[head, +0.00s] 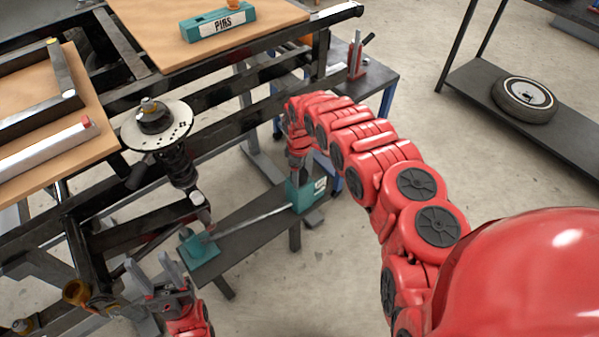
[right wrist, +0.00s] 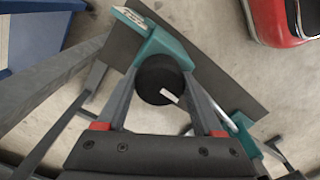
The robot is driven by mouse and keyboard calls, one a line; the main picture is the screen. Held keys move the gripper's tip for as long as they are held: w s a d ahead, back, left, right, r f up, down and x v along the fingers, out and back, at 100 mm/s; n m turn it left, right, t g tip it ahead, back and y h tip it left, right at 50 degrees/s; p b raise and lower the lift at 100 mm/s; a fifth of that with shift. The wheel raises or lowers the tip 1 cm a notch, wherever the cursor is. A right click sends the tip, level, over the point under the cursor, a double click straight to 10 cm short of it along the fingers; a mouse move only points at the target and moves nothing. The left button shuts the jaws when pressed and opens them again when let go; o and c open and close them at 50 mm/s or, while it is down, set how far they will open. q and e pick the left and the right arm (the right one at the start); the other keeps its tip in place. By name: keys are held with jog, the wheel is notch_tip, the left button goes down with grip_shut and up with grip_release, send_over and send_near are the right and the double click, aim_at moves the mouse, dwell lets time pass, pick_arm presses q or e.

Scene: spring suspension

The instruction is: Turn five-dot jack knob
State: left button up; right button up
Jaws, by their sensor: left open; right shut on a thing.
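A teal jack body (head: 306,194) stands on a dark narrow bench, with a small white label on its side; the label's marks are too small to read. It also shows in the right wrist view (right wrist: 180,45). My right gripper (right wrist: 162,75) is shut on a round black knob (right wrist: 158,88) with a white pointer mark, a finger on each side. In the head view my right gripper (head: 298,172) reaches down over the jack and hides the knob. My left gripper (head: 172,272) is open and empty at the lower left, near a teal block (head: 200,247).
A metal rod (head: 252,220) runs from the jack to the teal block along the bench (head: 240,242). A spring strut with a round plate (head: 176,128) and dark frame bars stand at left. A teal PINS tray (head: 218,24) sits on a wooden board.

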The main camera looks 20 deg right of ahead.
jog(key=m, duration=0.4)
jog(key=shift+m, duration=0.3)
jog(key=m, duration=1)
jog(key=shift+a, duration=0.1)
jog(key=shift+m+p, duration=0.3)
jog(key=shift+m, duration=1.5)
jog(key=o, duration=1.4)
